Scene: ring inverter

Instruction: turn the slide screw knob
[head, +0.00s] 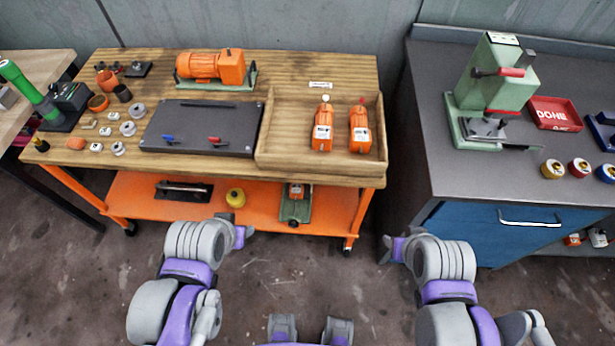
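No part in view can be clearly made out as the slide screw knob. A green press-like machine (492,90) with a red-tipped handle (511,72) stands on the grey counter at the right. A small green-based device with an orange body (297,205) sits on the cart's lower shelf; its details are too small to tell. My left gripper (243,233) is in front of the cart, below the tabletop and apart from everything. My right gripper (391,250) is in front of the gap between cart and counter, also touching nothing. Their finger openings are too small to tell.
A wooden tray (285,145) holds two orange units (323,128). A dark plate (205,115), an orange motor (210,68) and several small parts share the cart top. The counter has a red "DONE" tray (554,113) and a blue drawer (480,228). The near floor is clear.

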